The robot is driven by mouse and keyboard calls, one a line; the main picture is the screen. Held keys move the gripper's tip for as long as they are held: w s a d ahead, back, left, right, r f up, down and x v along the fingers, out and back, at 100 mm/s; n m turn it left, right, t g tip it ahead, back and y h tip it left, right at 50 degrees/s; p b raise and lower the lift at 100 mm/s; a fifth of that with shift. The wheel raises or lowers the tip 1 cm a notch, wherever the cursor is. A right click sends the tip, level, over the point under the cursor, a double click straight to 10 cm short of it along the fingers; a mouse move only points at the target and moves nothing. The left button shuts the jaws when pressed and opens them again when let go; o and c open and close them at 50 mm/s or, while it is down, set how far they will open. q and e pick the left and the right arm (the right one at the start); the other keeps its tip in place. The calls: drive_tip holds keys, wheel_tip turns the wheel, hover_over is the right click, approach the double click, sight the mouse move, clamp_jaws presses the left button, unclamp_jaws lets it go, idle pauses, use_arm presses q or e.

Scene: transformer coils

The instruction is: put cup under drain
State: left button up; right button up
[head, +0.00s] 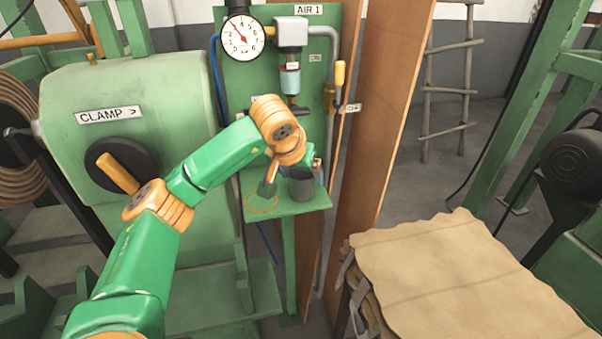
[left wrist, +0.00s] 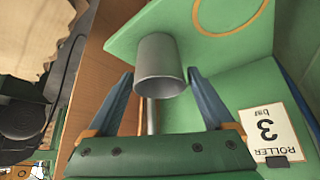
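The grey cup (head: 301,186) stands upright on the small green shelf (head: 287,208), to the right of an orange ring (head: 262,206) marked on it. The filter unit (head: 290,80), with its drain at the lower end, hangs on the green panel above the shelf; my arm covers part of the space between. My left gripper (left wrist: 160,76) is open. In the left wrist view the cup (left wrist: 158,60) lies between and just beyond its fingertips, with gaps on both sides. In the head view my wrist partly hides the fingers. My right gripper is not in view.
The green clamp machine (head: 130,160) with its orange handle stands left of the shelf. A gauge (head: 243,38) and a yellow-handled valve (head: 339,80) are on the panel. Wooden boards (head: 380,110) stand to the right, and a paper-covered stack (head: 460,275) is at front right.

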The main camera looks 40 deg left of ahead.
use_arm(q)
drive_tip(key=shift+o, duration=0.4)
drive_tip(key=shift+r, duration=0.35)
drive_tip(key=p+v, duration=0.1)
drive_tip(key=v, duration=1)
drive_tip(key=shift+s+r, duration=0.25)
drive_tip(key=shift+r, duration=0.05)
